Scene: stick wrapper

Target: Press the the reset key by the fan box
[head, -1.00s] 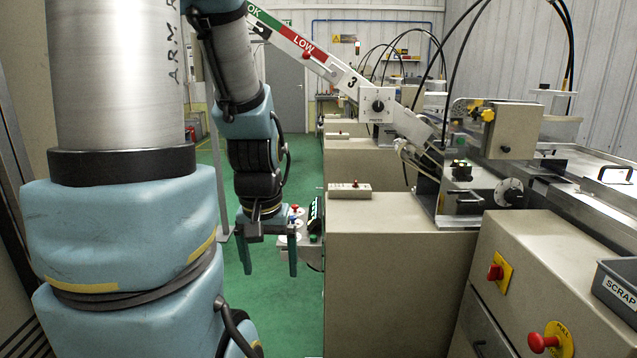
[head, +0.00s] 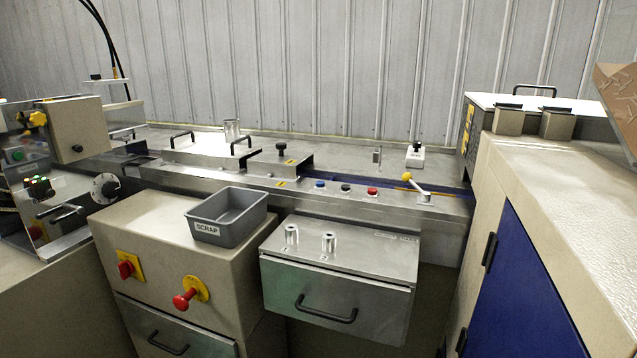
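My gripper is not in this view, and neither is the rest of my arm. No key is readable as a reset key, and no box is readable as a fan box. On the steel front rail of the machine sit a blue button (head: 320,184), a black button (head: 346,188) and a red button (head: 372,191) in a row. A small white box (head: 415,157) with a black knob on top stands on the machine bed behind them.
A grey scrap bin (head: 228,217) stands on the beige cabinet (head: 180,245). A yellow-tipped lever (head: 415,186) rises from the rail. A steel drawer (head: 335,300) and a blue-doored cabinet (head: 520,295) stand right of centre.

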